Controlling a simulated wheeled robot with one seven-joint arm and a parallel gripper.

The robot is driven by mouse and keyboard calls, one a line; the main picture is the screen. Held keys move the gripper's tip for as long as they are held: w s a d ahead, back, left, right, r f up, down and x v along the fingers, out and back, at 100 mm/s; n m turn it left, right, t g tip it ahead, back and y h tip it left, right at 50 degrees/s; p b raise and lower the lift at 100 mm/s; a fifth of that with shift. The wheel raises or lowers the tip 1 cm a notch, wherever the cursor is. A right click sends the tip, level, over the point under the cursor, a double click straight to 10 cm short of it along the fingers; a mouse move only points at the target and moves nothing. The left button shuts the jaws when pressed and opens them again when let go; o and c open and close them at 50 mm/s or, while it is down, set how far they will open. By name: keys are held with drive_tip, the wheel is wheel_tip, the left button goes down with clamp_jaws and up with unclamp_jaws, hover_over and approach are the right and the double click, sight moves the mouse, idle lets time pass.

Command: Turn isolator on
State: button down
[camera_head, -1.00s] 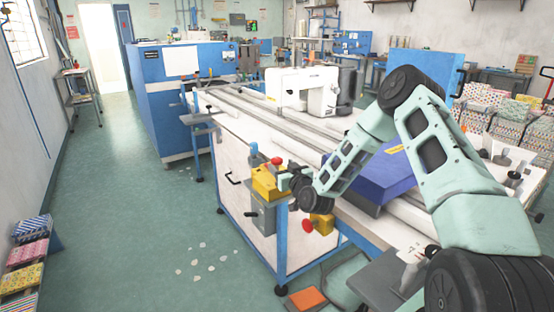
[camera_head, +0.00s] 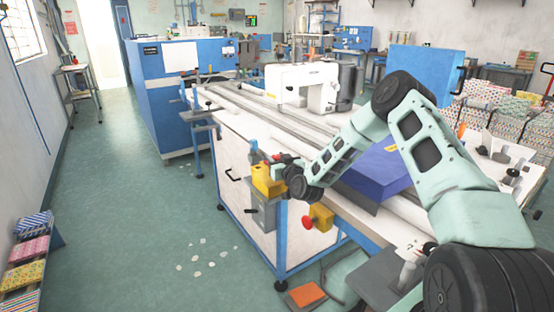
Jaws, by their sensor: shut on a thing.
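A yellow box (camera_head: 266,180) is mounted at the near left corner of the sewing table, with a small red knob (camera_head: 277,157) at its top. A grey switch box (camera_head: 263,215) hangs right below it. No label shows which of these is the isolator. My gripper (camera_head: 281,163) is at the top of the yellow box, against the red knob, and appears shut on it. The fingers are small in view and partly cover the knob, so the exact grip is hard to see.
A second yellow box (camera_head: 322,213) with a red button (camera_head: 308,223) sits low on the table's right side. A blue block (camera_head: 376,172) lies under my arm. A white sewing machine (camera_head: 300,86) stands behind. The floor at left is mostly clear.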

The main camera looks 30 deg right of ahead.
drive_tip(key=n+y+b, duration=0.1)
drive_tip(key=y+b, duration=0.1)
drive_tip(key=b, duration=0.1)
drive_tip(key=shift+d+f+n+y, duration=0.1)
drive_tip(key=shift+f+n+y, duration=0.1)
drive_tip(key=shift+n+y, duration=0.2)
drive_tip(key=shift+r+n+y+b, duration=0.15)
drive_tip(key=shift+n+y+b, duration=0.5)
drive_tip(key=shift+y, duration=0.45)
drive_tip(key=shift+r+n+y+b, duration=0.1)
drive_tip(key=shift+n+y+b, duration=0.4)
drive_tip(key=shift+n+y, duration=0.45)
drive_tip(key=c, duration=0.9)
unclamp_jaws()
wheel_tip(320, 180, up, 10)
drive_tip(key=shift+b, duration=0.35)
